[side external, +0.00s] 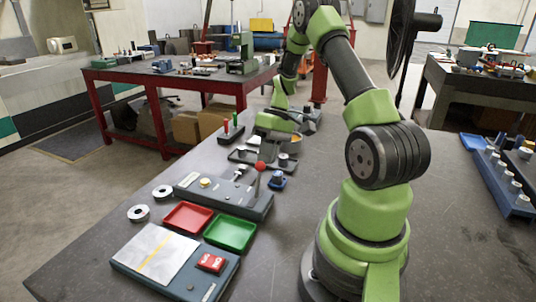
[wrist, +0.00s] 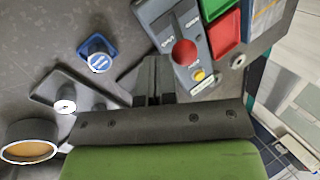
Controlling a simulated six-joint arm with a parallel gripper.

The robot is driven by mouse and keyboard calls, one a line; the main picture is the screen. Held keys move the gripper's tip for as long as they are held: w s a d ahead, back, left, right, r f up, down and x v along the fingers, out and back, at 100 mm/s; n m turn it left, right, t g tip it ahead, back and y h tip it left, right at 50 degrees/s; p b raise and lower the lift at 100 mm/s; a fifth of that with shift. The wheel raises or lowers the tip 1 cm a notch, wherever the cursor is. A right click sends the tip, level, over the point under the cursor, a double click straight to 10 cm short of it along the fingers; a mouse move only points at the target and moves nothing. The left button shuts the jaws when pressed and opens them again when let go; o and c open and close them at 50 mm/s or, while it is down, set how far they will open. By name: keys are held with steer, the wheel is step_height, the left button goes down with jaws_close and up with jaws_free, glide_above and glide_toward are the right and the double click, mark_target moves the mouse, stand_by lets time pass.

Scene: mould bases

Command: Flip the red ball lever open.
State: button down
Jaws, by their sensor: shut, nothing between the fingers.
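The red ball (side external: 260,166) tops a grey lever that rises nearly upright from the right part of a grey control box (side external: 225,199). My gripper (wrist: 152,66) is shut and empty. In the wrist view its dark fingertips are just left of the ball, apart from it and beside the box's edge. In the side view the fingers are hard to make out behind the box.
A yellow button (wrist: 198,75) sits on the box. A red tray (side external: 188,217) and a green tray (side external: 230,233) lie in front. A plate with a white-topped post (wrist: 65,106) is nearby.

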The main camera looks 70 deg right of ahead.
mark_target(262, 162)
stand_by(0.3)
steer(key=shift+a+r+h, duration=0.25)
steer(key=shift+a+h, duration=0.1)
steer(key=shift+h, duration=0.05)
steer(key=shift+a, duration=0.1)
steer(key=shift+a+r+h, duration=0.3)
steer(key=shift+a+h, duration=0.3)
steer(key=shift+a+r+h, duration=0.3)
steer(key=shift+a+h, duration=0.25)
steer(key=shift+h, duration=0.05)
steer(key=shift+a+r, duration=0.15)
steer(key=shift+a, duration=2.6)
